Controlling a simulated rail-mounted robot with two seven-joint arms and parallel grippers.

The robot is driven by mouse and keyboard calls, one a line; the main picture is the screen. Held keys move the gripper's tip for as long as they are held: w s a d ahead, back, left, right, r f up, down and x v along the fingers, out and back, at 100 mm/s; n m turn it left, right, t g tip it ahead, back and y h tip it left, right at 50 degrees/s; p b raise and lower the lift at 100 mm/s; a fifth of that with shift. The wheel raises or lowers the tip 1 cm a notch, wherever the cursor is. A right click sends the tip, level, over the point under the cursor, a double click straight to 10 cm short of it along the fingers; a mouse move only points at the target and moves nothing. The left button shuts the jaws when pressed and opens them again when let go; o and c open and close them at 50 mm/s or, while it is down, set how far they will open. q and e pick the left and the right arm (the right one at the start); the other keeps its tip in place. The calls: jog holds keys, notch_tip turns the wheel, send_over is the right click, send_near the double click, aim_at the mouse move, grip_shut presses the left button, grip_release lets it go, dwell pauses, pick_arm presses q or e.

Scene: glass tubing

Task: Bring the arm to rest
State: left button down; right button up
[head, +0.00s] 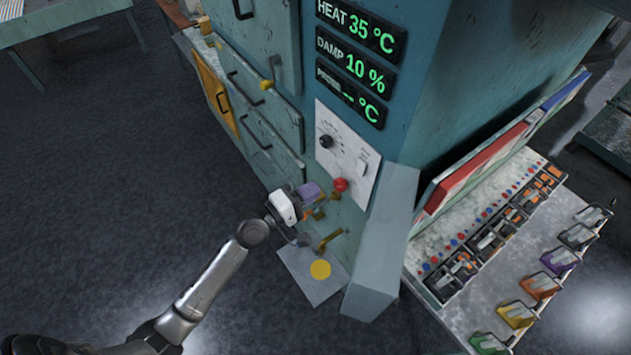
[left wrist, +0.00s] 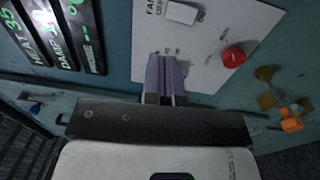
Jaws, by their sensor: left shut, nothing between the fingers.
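My left arm reaches in from the lower left in the head view. Its gripper (head: 312,194) is at the lower front of the teal machine, left of a red button (head: 340,184). In the left wrist view the gripper (left wrist: 166,60) is shut and empty, its two fingers together in front of the pale control plate (left wrist: 205,30). The red button (left wrist: 233,57) is to the right of the fingertips, apart from them. I cannot tell whether the fingertips touch the plate. My right gripper is in neither view.
The machine front has drawers with dark handles (head: 246,88) and a readout (head: 358,42) showing heat 35 °C and damp 10 %. A brass lever (head: 328,240) and a yellow disc (head: 320,269) are below the gripper. A sloped console (head: 480,248) stands at right. Floor at left is clear.

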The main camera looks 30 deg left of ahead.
pick_arm(q)
notch_tip(320, 180, down, 5)
jog(key=s+d+m+g, duration=0.25)
jog(key=m+g, duration=0.25)
jog(key=m, duration=0.4)
jog(key=s+m+g+y+p, duration=0.6)
jog(key=s+g+p, duration=0.2)
jog(key=s, duration=1.9)
jog(key=shift+d+f+m+g+y, duration=0.15)
jog(key=shift+d+m+g+y, duration=0.15)
jog(key=shift+d+m+g, duration=0.15)
